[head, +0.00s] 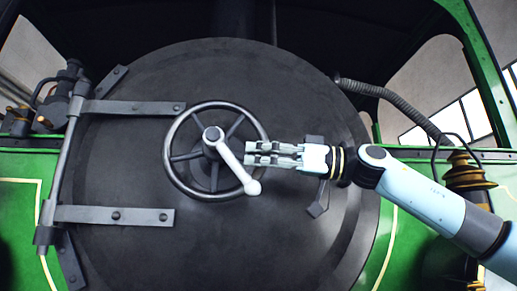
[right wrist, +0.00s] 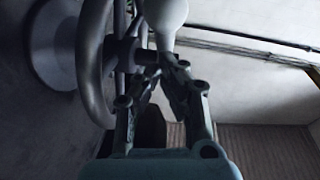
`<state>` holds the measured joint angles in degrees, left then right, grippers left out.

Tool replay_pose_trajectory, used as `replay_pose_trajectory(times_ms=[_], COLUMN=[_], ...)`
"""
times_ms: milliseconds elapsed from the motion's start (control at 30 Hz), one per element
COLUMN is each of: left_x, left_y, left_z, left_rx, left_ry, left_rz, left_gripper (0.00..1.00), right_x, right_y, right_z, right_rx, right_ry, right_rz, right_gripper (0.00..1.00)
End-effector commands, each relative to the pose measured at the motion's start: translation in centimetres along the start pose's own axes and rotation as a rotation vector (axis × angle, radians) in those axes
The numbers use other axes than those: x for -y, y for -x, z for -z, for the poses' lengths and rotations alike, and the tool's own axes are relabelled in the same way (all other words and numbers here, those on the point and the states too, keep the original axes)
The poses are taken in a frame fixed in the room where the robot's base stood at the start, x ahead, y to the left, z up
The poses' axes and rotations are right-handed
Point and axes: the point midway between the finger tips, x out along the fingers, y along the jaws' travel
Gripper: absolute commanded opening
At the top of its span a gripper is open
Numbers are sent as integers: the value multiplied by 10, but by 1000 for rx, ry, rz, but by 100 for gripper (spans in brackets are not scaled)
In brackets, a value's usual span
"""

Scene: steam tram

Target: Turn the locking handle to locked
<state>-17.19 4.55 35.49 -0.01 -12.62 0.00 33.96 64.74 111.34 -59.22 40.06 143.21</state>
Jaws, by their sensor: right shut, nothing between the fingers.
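The locking handle is a pale grey lever (head: 235,166) with a round knob at its end, on the hub of a dark spoked handwheel (head: 178,182). The lever points down and to the right from the hub. My right gripper (head: 250,153) comes in from the right, shut and empty, its fingertips just right of the lever over the wheel's right rim. In the right wrist view the shut fingertips (right wrist: 160,62) are close to the pale lever end (right wrist: 166,14); I cannot tell whether they touch it. My left gripper is not in view.
The wheel sits on a large round dark door (head: 290,85) with two strap hinges (head: 135,107) at the left. A dark latch (head: 317,205) is at the door's right, behind my right wrist. A ribbed hose (head: 395,101) runs at the upper right.

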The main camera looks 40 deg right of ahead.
Motion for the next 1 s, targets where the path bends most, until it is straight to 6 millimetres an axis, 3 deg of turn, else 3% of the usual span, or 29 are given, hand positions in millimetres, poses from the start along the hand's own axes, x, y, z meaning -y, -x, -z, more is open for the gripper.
replay_pose_trajectory(times_ms=[233, 533, 1000], left_x=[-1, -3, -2], left_y=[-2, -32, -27], left_z=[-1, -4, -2], left_rx=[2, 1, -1], left_ry=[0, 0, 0], left_rz=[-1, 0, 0], left_gripper=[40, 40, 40], right_x=[0, 1, -1], right_y=[0, -2, -2], right_z=[-1, -16, -12], right_rx=[-4, -160, -170], right_ry=[-1, -24, -27], right_rz=[0, -21, -24], right_gripper=[0, 0, 0])
